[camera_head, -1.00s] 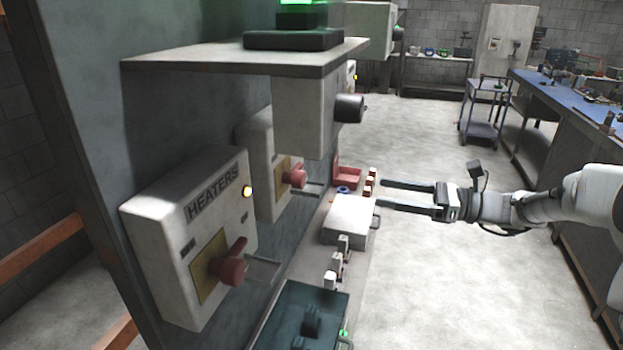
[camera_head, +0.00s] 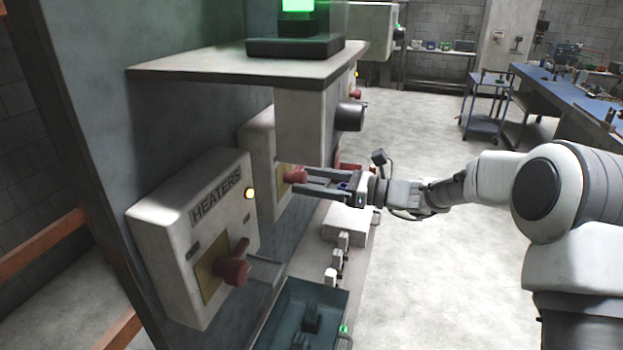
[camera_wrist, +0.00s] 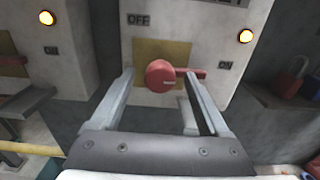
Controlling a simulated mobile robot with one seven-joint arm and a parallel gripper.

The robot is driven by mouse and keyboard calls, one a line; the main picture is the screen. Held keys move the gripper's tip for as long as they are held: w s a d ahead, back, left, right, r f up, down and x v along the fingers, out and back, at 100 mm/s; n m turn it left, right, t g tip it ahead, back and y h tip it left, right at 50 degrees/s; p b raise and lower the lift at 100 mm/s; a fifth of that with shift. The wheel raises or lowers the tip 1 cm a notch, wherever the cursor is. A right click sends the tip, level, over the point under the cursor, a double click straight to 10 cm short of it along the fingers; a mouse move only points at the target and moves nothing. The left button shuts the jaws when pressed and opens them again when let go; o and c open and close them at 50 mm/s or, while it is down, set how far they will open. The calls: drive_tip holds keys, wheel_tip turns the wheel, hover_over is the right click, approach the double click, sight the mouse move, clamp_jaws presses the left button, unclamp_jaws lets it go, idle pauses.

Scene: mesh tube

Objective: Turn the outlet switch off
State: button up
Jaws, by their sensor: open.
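The outlet switch, a red rotary knob with a handle (camera_wrist: 160,76), sits on a yellow plate on a pale wall box (camera_wrist: 215,25). In the wrist view its handle points right, towards the ON label; an OFF label (camera_wrist: 139,20) is at upper left. An orange lamp (camera_wrist: 245,36) glows on the box. The same knob shows in the head view (camera_head: 296,174), partly covered by the fingers. My gripper (camera_wrist: 165,78) is open, its fingers on either side of the knob. I cannot tell whether they touch it. The box's title is cut off in the wrist view.
The HEATERS box (camera_head: 195,235) with its own red knob (camera_head: 236,270) is nearer on the same panel. A shelf (camera_head: 240,65) with a green-lit device overhangs the boxes. A teal bin (camera_head: 305,315) and small items lie below.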

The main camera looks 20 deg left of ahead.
clamp_jaws()
idle(0.5)
drive_tip(key=shift+f+n+b, duration=0.15)
drive_tip(key=shift+n+b, duration=0.15)
drive_tip(key=shift+b, duration=0.3)
drive_tip(key=n+b, duration=0.2)
drive_tip(key=b, duration=0.1)
drive_tip(key=shift+f+n+b, duration=0.2)
drive_tip(key=shift+n+b, duration=0.2)
drive_tip(key=n+b, duration=1.4)
drive_tip(key=b, duration=0.4)
drive_tip(key=shift+s+r+n, duration=0.1)
drive_tip(key=shift+s+n, duration=0.05)
drive_tip(key=shift+n, duration=0.15)
drive_tip(key=shift+r, duration=0.1)
